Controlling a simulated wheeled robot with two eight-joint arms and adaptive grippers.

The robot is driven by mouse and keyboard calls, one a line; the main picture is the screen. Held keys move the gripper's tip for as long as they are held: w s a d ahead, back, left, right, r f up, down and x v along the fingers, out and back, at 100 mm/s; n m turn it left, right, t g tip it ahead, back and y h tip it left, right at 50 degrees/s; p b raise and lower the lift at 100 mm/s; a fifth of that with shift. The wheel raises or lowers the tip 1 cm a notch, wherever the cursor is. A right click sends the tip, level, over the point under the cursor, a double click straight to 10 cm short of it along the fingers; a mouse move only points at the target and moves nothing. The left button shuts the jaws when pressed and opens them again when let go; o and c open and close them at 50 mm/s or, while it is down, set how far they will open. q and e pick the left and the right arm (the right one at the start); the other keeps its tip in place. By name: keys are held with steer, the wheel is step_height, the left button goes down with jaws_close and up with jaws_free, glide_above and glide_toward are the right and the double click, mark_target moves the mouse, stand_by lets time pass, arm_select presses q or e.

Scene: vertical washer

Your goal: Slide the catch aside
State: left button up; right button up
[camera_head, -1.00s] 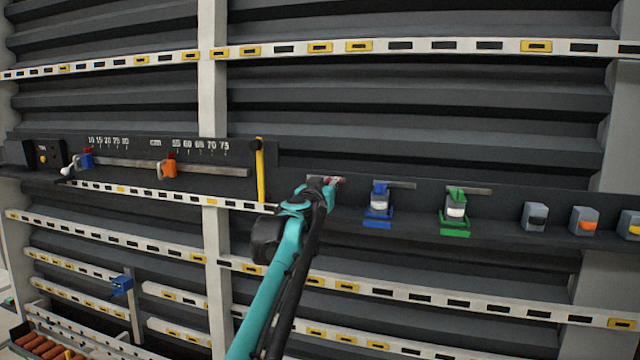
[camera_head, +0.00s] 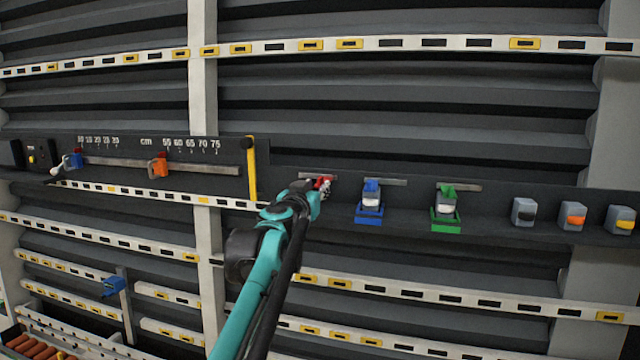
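A small red catch (camera_head: 322,184) sits at a short metal slot (camera_head: 305,176) in the dark panel. Its lower part is hidden by my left gripper (camera_head: 314,199), which is at its lower left. I cannot tell whether they touch, and the fingers are too small and covered to show open or shut. A blue catch (camera_head: 371,187) and a green catch (camera_head: 446,190) stand to the right at similar slots, each above a frame of its own colour. My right gripper is not in view.
A long rail with an orange slider (camera_head: 158,166) and a blue slider (camera_head: 74,161) is at the left. A yellow upright bar (camera_head: 252,170) stands between that rail and my gripper. Several grey switches, such as the orange one (camera_head: 572,217), are at the right.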

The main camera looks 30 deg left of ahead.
arm_select(q)
steer(key=v, duration=0.6)
steer(key=shift+s, duration=0.25)
steer(key=s+d+f+m+g+h+b, duration=0.1)
steer(key=s+d+f+h+b, duration=0.15)
steer(key=d+f+b, duration=0.6)
steer(key=s+d+f+m+g+h+b, duration=0.25)
steer(key=d+f, duration=0.25)
steer(key=f, duration=0.8)
steer(key=s+d+f+m+h+b, duration=0.15)
steer(key=s+d+f+b, duration=0.35)
steer(key=f, duration=0.6)
steer(key=s+f+g+b, duration=0.2)
steer(key=s+f+b, duration=0.3)
steer(key=f, duration=0.7)
steer(key=s+d+f+n+g+y+b, duration=0.1)
steer(key=s+f+b, duration=0.4)
steer(key=f, duration=0.8)
steer(key=s+d+f+n+g+y+b, duration=0.1)
steer(key=s+f+g+b, duration=0.3)
steer(key=f, duration=0.9)
steer(key=s+b, duration=0.1)
steer(key=s, duration=0.1)
steer(key=shift+s+d+f, duration=0.25)
steer(key=shift+s, duration=0.15)
